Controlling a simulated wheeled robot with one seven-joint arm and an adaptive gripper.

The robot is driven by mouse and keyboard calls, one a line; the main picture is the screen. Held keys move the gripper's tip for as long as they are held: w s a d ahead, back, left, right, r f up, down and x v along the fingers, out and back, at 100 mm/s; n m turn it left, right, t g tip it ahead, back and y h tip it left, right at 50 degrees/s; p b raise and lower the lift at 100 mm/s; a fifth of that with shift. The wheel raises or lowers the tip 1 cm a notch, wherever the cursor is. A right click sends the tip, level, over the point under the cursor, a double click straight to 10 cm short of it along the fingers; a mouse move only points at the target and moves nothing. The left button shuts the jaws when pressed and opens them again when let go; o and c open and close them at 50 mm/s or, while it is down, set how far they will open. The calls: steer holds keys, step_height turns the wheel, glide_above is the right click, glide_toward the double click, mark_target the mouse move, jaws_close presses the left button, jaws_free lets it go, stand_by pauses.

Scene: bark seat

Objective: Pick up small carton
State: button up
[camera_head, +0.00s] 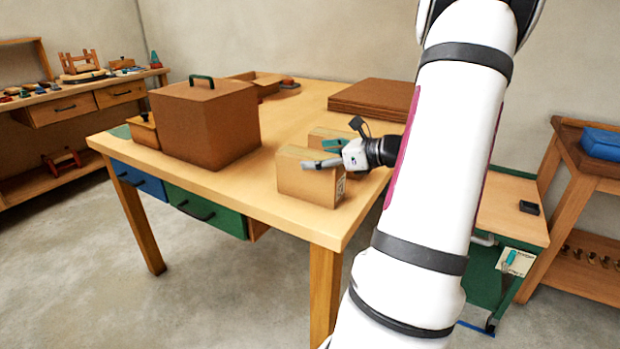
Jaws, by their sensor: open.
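A small tan carton (306,182) stands upright near the front right corner of the wooden table (255,190). A second tan carton (325,137) stands just behind it, partly hidden by my gripper. My gripper (322,161) is open and reaches in from the right over the front carton. One finger lies across the upper part of the front carton and the other shows near the rear carton. I cannot tell whether either finger touches a carton.
A large brown box (205,122) with a green handle stands left of the cartons, with a small wooden box (143,131) beside it. Flat brown boards (372,98) lie at the back right. The table's middle is clear. A low side bench (512,215) stands at right.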

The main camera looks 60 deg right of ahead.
steer(key=shift+w, duration=0.15)
steer(key=c, duration=2)
